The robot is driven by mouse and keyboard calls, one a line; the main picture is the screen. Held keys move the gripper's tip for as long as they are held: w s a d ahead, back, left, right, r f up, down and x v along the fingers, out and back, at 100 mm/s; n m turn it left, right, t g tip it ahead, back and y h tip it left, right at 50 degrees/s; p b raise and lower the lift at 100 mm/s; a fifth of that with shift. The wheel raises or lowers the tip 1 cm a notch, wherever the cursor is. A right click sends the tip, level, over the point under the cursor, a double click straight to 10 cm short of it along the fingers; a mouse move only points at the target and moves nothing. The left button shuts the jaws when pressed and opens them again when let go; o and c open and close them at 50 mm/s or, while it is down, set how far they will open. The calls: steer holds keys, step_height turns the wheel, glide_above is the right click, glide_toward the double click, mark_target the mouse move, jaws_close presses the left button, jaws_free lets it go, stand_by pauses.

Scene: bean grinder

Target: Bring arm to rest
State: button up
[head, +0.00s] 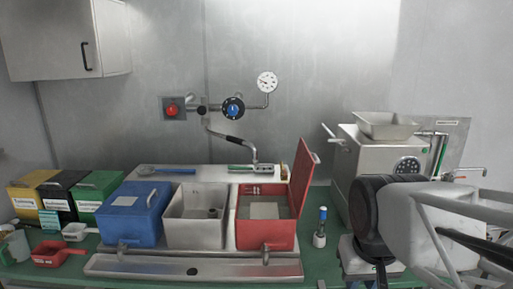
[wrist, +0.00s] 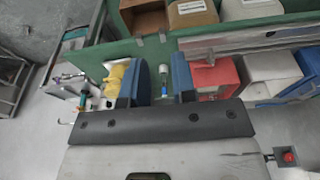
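My arm (head: 430,222) reaches in from the right in the head view, in front of the grinder machine (head: 362,152). I cannot make out its fingertips there. In the wrist view my gripper (wrist: 161,75) shows two blue fingers spread apart with a clear gap. Nothing is held between them. A small blue and white bottle-like item (wrist: 162,78) shows through the gap, farther off. It seems to be the one standing on the green counter (head: 322,226) in the head view. The machine's metal hopper tray (head: 385,125) sits on top, partly above my arm.
A red box (head: 267,235) with its lid raised, an open white box (head: 194,232) and a shut blue box (head: 133,220) stand mid-counter. Yellow, black and green (head: 95,205) boxes stand at left. A tap (head: 235,142) projects from the wall. A yellow object (wrist: 117,76) shows beside the left finger.

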steer(key=shift+s+f, duration=0.6)
steer(key=shift+s, duration=0.25)
steer(key=shift+s+f, duration=0.6)
steer(key=shift+s, duration=0.2)
